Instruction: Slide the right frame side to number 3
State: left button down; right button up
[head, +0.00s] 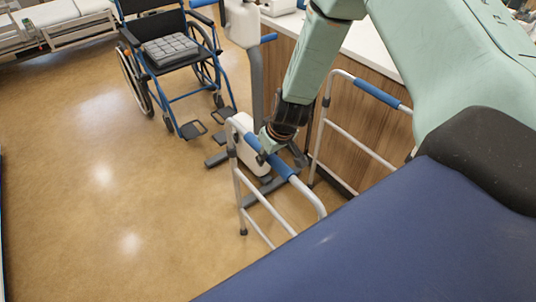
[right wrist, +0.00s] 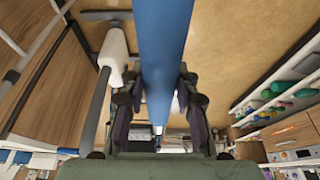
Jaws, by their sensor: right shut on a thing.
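A walking frame of pale metal tube stands on the floor in the head view. Its nearer side (head: 251,200) has a blue hand grip (head: 286,171) along its top bar; its farther side (head: 362,149) has another blue grip (head: 378,94). My right gripper (head: 277,150) comes down from above onto the nearer blue grip and is shut on it. In the right wrist view the blue bar (right wrist: 163,40) runs between the two dark fingers (right wrist: 160,108). No number 3 is readable in either view. My left gripper is not in view.
A blue wheelchair (head: 172,52) stands behind, left of the frame. A white and grey pedal device (head: 248,160) stands close behind the nearer side. A wood-fronted counter (head: 350,125) borders the right. Open floor (head: 110,200) lies to the left. A bed (head: 62,25) is at the back left.

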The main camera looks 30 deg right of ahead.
jog(key=shift+r, duration=0.1)
jog(key=shift+c, duration=1)
jog(key=shift+r+p, duration=1.4)
jog(key=o, duration=1.3)
jog(key=shift+f, duration=0.1)
jog(key=p+v, duration=0.7)
jog(key=shift+p, duration=0.3)
jog(key=shift+s, duration=0.1)
